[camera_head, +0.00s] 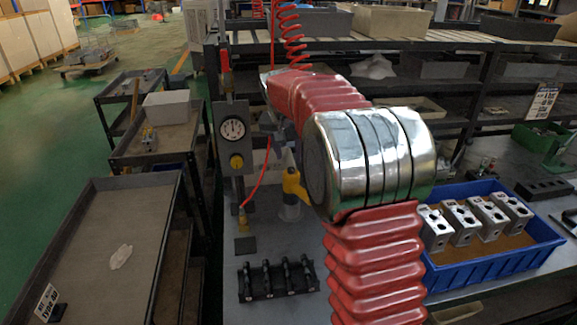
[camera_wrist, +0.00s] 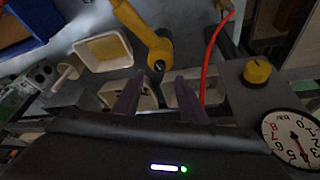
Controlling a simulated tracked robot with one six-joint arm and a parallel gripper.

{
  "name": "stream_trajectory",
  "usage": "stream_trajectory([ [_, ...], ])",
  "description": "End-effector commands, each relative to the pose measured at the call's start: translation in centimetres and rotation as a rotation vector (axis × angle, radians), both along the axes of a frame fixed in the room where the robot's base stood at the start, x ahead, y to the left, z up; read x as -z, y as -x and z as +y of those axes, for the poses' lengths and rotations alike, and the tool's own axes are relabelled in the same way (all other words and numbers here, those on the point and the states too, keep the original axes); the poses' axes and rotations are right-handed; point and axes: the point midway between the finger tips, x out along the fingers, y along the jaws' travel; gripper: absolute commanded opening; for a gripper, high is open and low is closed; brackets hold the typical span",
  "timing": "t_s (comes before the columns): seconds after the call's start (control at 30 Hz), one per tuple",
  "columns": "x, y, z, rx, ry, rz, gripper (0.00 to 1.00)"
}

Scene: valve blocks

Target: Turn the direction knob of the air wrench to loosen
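The air wrench shows in the wrist view as a yellow tool (camera_wrist: 143,25) entering from the top. A dark round part with a small mark (camera_wrist: 158,66), which looks like its direction knob, is at its near end. I cannot read its setting. My gripper (camera_wrist: 160,92) has two dark fingers spread apart with nothing between them. The dark round part lies just beyond and between the fingertips in the picture; no contact is visible. In the head view a yellow part of the wrench (camera_head: 292,184) shows left of my arm, which hides the rest.
A gauge panel (camera_head: 230,150) with a yellow knob (camera_wrist: 257,71) stands close beside the gripper. A red hose (camera_wrist: 210,60) runs near it. A blue crate (camera_head: 500,268) with several metal blocks is right of my arm. A black rack (camera_head: 278,281) sits in front.

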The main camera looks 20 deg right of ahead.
Motion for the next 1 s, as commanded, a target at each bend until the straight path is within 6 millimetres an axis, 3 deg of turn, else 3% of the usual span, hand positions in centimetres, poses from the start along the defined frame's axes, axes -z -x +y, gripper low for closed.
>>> stream_trajectory([
  [0.4,5.4,-1.8,-1.2,-0.001,0.0,0.001,0.38],
  [0.83,6.1,-2.1,-1.3,-0.001,0.0,-0.001,0.38],
  [1.0,6.1,-2.1,-1.3,-0.001,0.0,0.0,0.26],
])
